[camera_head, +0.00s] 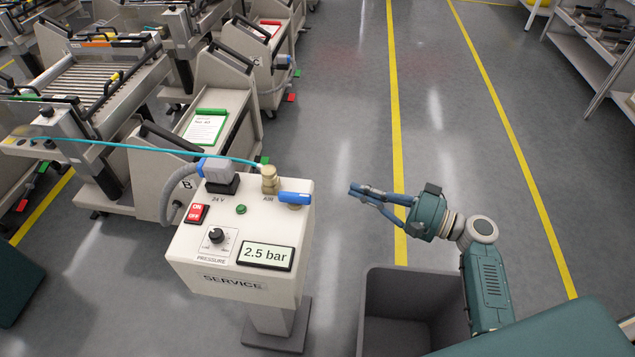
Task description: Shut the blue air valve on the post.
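The blue air valve handle (295,198) sits at the right edge of the top of the white service post (195,272), beside the "AIR" label. It lies roughly left to right in the picture. A brass fitting (269,181) with a teal hose on it stands just left of the handle. The post's display (265,256) reads 2.5 bar. My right gripper (353,190) is to the right of the handle, pointing left at it, with a clear gap between them. Its fingers appear close together from this angle, so its opening is unclear. My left gripper is out of view.
A grey plug (218,171) with a thick hose, a red switch (196,213) and a pressure knob (216,235) share the post top. A grey open bin (378,310) stands below my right arm. Feeder trolleys (215,100) stand behind left. The floor aisle is clear.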

